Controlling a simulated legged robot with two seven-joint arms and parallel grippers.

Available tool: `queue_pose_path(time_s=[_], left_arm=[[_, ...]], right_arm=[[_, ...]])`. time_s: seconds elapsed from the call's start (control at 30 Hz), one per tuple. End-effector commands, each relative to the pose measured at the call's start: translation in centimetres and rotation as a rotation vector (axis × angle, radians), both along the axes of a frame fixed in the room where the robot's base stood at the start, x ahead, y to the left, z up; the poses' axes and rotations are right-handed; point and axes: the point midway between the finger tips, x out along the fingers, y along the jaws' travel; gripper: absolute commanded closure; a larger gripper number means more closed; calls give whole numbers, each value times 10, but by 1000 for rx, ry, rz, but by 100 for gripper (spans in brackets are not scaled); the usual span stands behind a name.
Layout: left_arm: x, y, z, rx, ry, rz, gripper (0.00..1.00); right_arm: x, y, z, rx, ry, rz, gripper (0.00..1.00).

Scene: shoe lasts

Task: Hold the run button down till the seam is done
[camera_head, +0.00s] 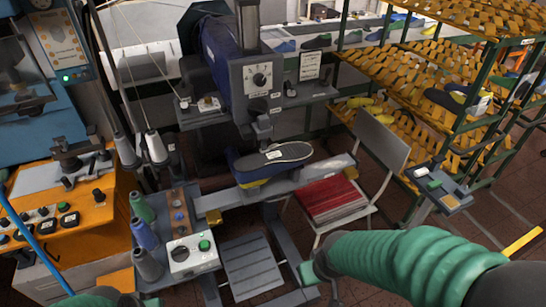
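A white control box (192,256) with a green button (204,245) and a dark round knob stands at the front of the machine bench, left of centre. A blue sewing machine (222,55) with a grey head stands behind it. A shoe with a dark, pale-edged sole (275,156) sits under the head on a blue and yellow form. My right arm, in a green sleeve, comes in from the right; its gripper (322,284) is low near the bottom, apart from the box, its fingers unclear. My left arm's green sleeve (92,299) shows at the bottom left edge; its gripper is not clearly visible.
Thread cones (143,207) stand left of the box. An orange control panel (72,222) is at the left. A chair with a red seat (330,199), a small grey switch box (440,187) and a shelf rack (440,70) of shoe lasts are at the right.

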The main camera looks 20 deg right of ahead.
Motion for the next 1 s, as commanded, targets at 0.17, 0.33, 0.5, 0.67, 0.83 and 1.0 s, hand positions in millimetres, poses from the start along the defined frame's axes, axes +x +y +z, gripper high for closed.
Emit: queue_pose_path(time_s=[0.17,0.33,0.5,0.67,0.83,1.0], left_arm=[[0,0,0,0,0,0,77],[0,0,0,0,0,0,99],[0,0,0,0,0,0,100],[0,0,0,0,0,0,100],[0,0,0,0,0,0,100],[0,0,0,0,0,0,100]], right_arm=[[0,0,0,0,0,0,100],[1,0,0,0,0,1,100],[1,0,0,0,-1,1,100],[1,0,0,0,-1,1,100],[1,0,0,0,-1,1,100],[1,0,0,0,-1,1,100]])
